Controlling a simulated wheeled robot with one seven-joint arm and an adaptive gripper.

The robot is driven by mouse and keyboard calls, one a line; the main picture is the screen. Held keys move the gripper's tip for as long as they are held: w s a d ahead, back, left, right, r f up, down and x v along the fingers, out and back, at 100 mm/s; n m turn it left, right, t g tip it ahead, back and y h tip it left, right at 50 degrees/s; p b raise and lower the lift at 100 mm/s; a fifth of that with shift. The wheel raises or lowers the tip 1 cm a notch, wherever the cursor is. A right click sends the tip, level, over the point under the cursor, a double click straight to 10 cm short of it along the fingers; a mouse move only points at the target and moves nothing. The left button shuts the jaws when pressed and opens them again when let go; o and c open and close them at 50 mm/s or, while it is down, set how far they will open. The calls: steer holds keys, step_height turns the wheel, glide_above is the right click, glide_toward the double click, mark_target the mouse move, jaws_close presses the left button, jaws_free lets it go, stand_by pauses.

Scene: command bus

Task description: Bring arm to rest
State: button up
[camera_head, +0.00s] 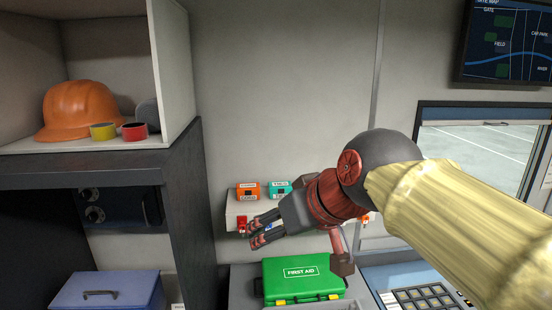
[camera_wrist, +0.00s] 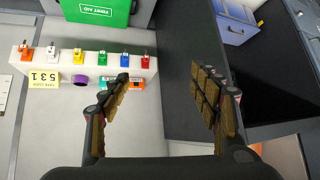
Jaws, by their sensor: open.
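My gripper (camera_head: 255,232) is stretched out in front of the wall, its fingers pointing left in the head view. It hangs in front of the white shelf (camera_head: 231,210) and above the green first aid box (camera_head: 303,279). In the wrist view my gripper (camera_wrist: 163,88) has its two fingers spread wide apart with nothing between them. Beyond the gap lie the shelf's end and a dark cabinet side (camera_wrist: 180,55). The arm hides part of the shelf in the head view.
At left, a cabinet bears an orange helmet (camera_head: 80,108) and two tape rolls; a blue case (camera_head: 105,290) is below. A control panel (camera_head: 420,298) is at lower right.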

steer(key=s+d+f+m+h+b, duration=0.1)
steer(key=s+d+f, duration=0.4)
steer(key=f, duration=0.4)
steer(key=s+d+f+m+g+h+b, duration=0.1)
steer(key=s+d+f+m+h+b, duration=0.1)
steer(key=s+d+f, duration=0.4)
steer(key=s+d+f+m+g+h+b, duration=0.1)
steer(key=s+d+f, duration=0.4)
steer(key=f, duration=0.8)
steer(key=shift+s+d+f+m+b, duration=0.3)
steer(key=shift+d+m+b, duration=0.25)
steer(key=shift+d, duration=0.55)
